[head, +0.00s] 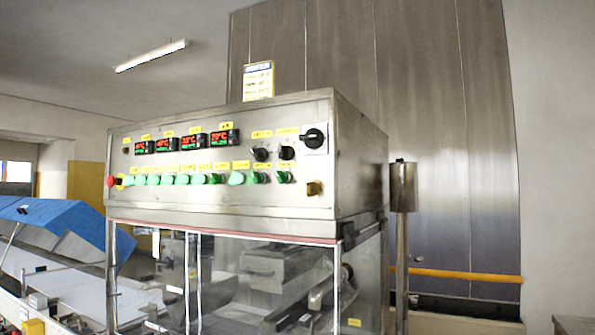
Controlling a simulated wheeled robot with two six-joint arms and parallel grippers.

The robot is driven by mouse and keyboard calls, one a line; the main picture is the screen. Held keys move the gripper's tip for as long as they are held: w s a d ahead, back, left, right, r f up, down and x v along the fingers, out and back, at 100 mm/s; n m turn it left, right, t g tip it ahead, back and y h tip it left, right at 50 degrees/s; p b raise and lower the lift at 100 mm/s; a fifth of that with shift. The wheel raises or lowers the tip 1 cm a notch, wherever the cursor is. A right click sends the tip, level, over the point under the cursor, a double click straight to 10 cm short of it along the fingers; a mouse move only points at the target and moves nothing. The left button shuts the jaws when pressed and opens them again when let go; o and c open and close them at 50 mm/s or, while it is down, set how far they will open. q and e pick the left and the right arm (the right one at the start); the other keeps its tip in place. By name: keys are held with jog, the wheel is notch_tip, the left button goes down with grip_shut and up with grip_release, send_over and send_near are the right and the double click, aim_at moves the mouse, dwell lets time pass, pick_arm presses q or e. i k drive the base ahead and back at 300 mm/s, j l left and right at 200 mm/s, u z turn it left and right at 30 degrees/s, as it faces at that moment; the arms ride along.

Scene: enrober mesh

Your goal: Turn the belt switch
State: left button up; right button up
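The steel control panel (222,165) of the machine faces me in the head view. A black rotary switch (314,138) sits on a pale plate at the panel's upper right. Two smaller black knobs (261,154) (286,153) are to its left. I cannot read the yellow labels, so I cannot tell which of these is the belt switch. Neither of my grippers is in view, and nothing covers the panel.
Several lit displays (193,141) are at the panel's upper left, and a red button (110,182) is at its left edge. Clear guards (270,280) enclose the space below. A blue cover (75,225) and white conveyor (75,290) are at left. A steel post (402,220) stands at right.

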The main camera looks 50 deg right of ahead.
aim_at(198, 178)
jog(key=z, duration=1.35)
